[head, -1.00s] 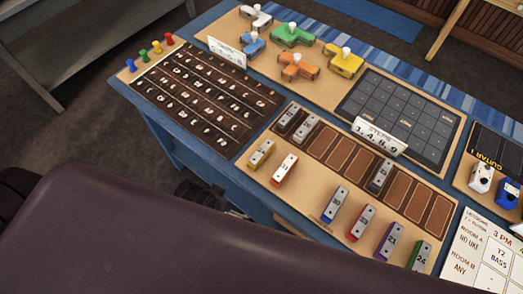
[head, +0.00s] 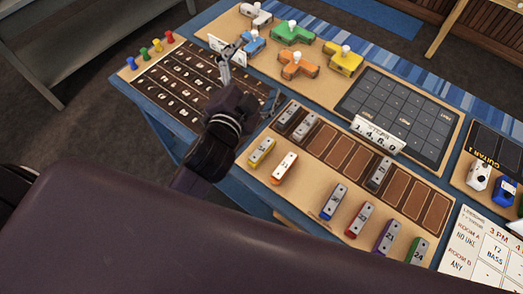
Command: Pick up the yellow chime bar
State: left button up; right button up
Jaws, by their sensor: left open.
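The yellow chime bar (head: 262,152) lies on the tan board (head: 316,222), at its left end below the dark slots. The orange chime bar (head: 285,167) lies just right of it. My left gripper (head: 248,84) is open and empty. It is above the dark lettered board, up and left of the yellow bar and apart from it. My left arm comes up beside the bar without covering it. My right gripper is not in view.
Blue, red, purple and green chime bars (head: 387,236) lie further right on the tan board. Three grey bars fill slots; other slots are empty. Coloured blocks (head: 297,65) and a grey grid (head: 394,109) lie behind. Coloured pegs (head: 157,46) stand at the left.

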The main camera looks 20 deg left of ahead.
pick_arm(q)
jog(key=s+d+r+m+t+h, duration=0.2)
jog(key=d+r+m+h, duration=1.35)
jog(key=d+m, duration=0.2)
jog(key=s+d+f+m+g+h, duration=0.2)
jog(key=s+d+f+m+g, duration=0.3)
jog(key=m+g, duration=0.4)
jog(key=s+d+f+m+g+h, duration=0.1)
jog(key=s+d+f+m+g, duration=0.3)
jog(key=d+m+g, duration=0.6)
jog(key=m+y, duration=1.1)
jog(key=y, duration=0.7)
send_over(262, 149)
jog(key=d, duration=0.1)
notch_tip(262, 149, down, 23)
jog(key=shift+d+r, duration=0.1)
jog(key=shift+a+f+y, duration=0.2)
jog(key=shift+f+y, duration=0.05)
jog(key=shift+f, duration=0.05)
jog(key=f+p, duration=0.1)
jog(key=f, duration=0.1)
jog(key=f+p, duration=0.1)
jog(key=f, duration=0.1)
jog(key=a+f+p, duration=0.1)
jog(key=f, duration=0.1)
jog(key=shift+f, duration=0.55)
jog(key=c, duration=1.3)
